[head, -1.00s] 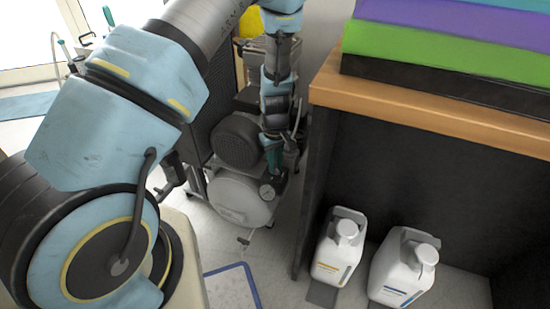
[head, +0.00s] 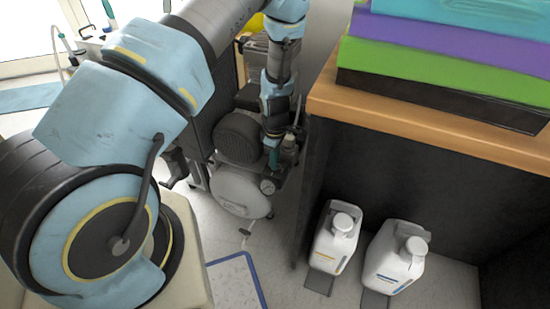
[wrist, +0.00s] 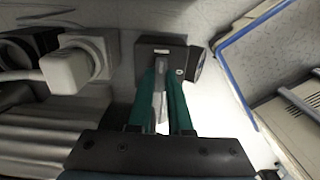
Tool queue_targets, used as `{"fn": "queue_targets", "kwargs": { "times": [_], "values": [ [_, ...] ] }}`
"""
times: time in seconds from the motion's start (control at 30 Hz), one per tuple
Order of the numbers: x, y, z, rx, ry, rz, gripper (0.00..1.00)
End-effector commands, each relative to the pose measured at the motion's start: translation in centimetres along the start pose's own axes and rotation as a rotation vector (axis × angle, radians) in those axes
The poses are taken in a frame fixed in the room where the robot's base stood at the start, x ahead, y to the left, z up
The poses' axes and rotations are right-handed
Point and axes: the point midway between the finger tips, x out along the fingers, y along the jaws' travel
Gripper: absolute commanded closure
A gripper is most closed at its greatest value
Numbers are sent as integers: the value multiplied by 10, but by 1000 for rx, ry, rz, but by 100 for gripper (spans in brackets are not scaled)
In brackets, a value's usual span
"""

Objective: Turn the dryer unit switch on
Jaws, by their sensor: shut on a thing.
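The compressor (head: 243,192), with a pale round tank and a dark ribbed motor, stands on the floor between my arm and the wooden-topped counter. A small dial gauge (head: 267,186) sits at its right side. My gripper (wrist: 162,78) has teal fingers and points at a dark box (wrist: 160,47) with a pale label in the wrist view. The fingers are close together around a narrow grey piece (wrist: 160,97) in front of that box. I cannot tell for sure whether this piece is the dryer unit switch. In the head view my gripper (head: 273,160) is beside the gauge, partly hidden by my wrist.
The counter (head: 430,128) with stacked coloured boxes (head: 440,45) is close on the right. Two white jugs (head: 335,238) (head: 396,257) stand on the floor under it. A blue-edged mat (head: 235,283) lies in front of the compressor. A white fitting (wrist: 75,66) is left of my gripper.

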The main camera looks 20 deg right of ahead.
Motion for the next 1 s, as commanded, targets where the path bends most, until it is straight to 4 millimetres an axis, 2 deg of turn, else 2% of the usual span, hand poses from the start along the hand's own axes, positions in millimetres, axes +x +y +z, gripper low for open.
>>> {"fn": "queue_targets", "kwargs": {
  "times": [0.57, 0.6, 0.8, 0.87, 1.0],
  "values": [
    [-1, 1, -1, -35, 2, 3, 100],
    [-1, 1, -1, -35, 2, 3, 80],
    [0, 1, -1, -33, 1, 2, 58],
    [0, 0, -1, -33, 1, 1, 52],
    [0, 0, 0, -32, 1, 1, 52]
  ]
}}
